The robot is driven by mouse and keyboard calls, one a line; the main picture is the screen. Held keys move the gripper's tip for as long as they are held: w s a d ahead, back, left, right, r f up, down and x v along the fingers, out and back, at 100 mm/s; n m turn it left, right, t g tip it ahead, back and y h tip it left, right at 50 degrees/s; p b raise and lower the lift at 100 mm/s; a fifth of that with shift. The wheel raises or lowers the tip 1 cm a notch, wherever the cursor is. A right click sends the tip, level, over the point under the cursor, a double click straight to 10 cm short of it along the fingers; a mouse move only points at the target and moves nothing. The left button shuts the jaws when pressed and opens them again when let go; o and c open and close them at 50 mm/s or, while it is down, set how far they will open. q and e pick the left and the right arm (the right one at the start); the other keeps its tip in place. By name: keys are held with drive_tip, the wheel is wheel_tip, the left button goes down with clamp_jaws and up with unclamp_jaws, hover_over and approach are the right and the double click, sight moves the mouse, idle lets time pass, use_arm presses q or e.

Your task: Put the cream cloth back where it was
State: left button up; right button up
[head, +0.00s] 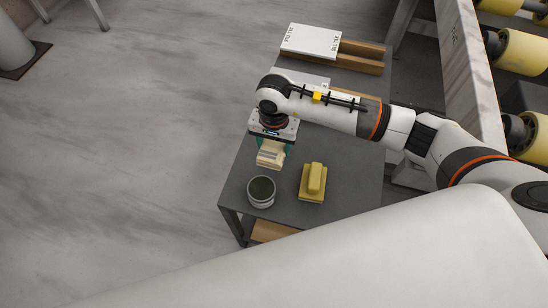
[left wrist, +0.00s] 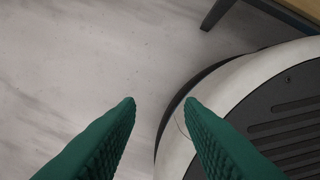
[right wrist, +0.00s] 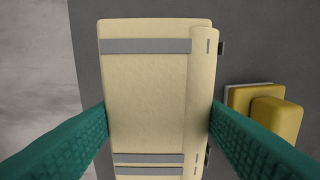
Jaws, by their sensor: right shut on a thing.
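The cream cloth (head: 270,154) is a folded pad with grey stripes. It also fills the middle of the right wrist view (right wrist: 145,95). My right gripper (head: 273,145) is shut on it, with a green finger against each side. In the head view the cloth is over the left part of the grey table, behind a round tin; I cannot tell whether it touches the top. My left gripper (left wrist: 160,102) is empty, its green fingers apart, above the floor and beside my base. It is not in the head view.
The dark grey table (head: 350,165) holds a round tin (head: 261,191) with dark contents and a yellow sponge-like block (head: 313,182). At its back, a white lettered box (head: 311,41) rests on wooden beams (head: 362,56). Rollers (head: 520,53) stand at right.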

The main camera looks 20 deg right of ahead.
sight(274, 155)
wheel_tip(274, 155, down, 5)
drive_tip(key=shift+f, duration=0.35)
use_arm(q)
drive_tip(key=shift+w+d+r, duration=0.1)
drive_tip(key=shift+w+r, duration=0.6)
drive_tip(key=shift+s+b, duration=0.15)
drive_tip(key=shift+b, duration=0.2)
use_arm(e)
drive_tip(key=o, duration=0.9)
use_arm(q)
drive_tip(key=shift+w+r, duration=0.3)
use_arm(e)
drive_tip(key=shift+o, duration=0.2)
